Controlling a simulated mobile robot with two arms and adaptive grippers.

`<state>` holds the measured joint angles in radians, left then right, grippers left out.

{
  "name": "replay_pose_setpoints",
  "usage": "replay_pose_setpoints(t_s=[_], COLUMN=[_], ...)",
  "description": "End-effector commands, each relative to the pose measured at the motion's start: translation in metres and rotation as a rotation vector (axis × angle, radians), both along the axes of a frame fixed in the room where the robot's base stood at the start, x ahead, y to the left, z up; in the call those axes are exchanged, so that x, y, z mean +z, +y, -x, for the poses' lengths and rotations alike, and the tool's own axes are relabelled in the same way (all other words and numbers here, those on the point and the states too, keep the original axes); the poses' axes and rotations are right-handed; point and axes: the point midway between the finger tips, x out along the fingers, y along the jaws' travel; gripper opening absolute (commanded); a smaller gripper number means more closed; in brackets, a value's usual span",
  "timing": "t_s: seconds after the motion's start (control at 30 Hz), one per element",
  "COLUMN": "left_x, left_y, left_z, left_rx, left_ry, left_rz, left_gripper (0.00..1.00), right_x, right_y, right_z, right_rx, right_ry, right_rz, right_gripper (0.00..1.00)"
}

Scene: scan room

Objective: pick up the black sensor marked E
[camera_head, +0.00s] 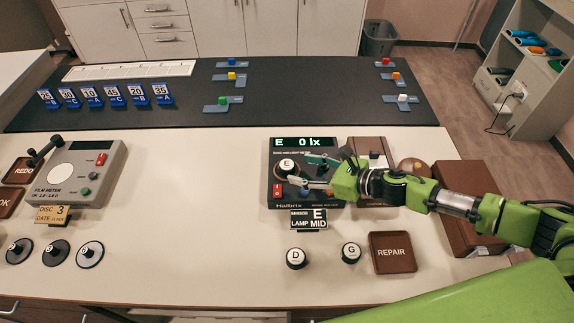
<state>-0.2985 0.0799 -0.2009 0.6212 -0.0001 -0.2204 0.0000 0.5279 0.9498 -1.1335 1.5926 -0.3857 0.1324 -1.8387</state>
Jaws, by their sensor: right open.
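The black sensor marked E (287,166) has a round white top and sits on the dark meter box (280,203), whose display reads "E 0 lx". My right gripper (304,172) reaches in from the right over the box. Its fingers are open just right of the sensor, and I cannot tell whether they touch it. The arm and fingers hide part of the box. Two similar black sensors, D (296,258) and G (351,252), stand on the table in front. My left gripper is out of view.
A label reading "SENSOR E LAMP MID" (309,219) stands before the box. A brown REPAIR tray (392,253) is at front right. A film meter (80,172) and several discs are at left. The table between is clear.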

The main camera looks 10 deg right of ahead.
Motion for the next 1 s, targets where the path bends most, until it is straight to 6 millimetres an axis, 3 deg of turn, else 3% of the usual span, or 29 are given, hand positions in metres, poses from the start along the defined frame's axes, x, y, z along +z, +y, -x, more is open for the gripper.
replay_pose_setpoints(t_s=[0.3, 0.63, 0.8, 1.0], left_x=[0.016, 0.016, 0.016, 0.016], left_y=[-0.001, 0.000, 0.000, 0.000], left_z=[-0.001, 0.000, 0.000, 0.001], left_rx=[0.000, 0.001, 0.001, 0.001], left_ry=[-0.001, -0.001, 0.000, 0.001], left_rz=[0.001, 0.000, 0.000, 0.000], left_gripper=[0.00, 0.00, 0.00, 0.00], right_x=[-0.015, -0.018, -0.018, -0.018], right_y=[0.027, 0.030, 0.030, 0.030], right_z=[-0.025, -0.028, -0.028, -0.028], right_rx=[-0.001, 0.000, 0.000, 0.000], right_ry=[0.000, -0.001, -0.001, -0.001], right_rz=[-0.003, -0.002, -0.002, -0.002], right_gripper=[0.53, 0.53, 0.10, 0.10])
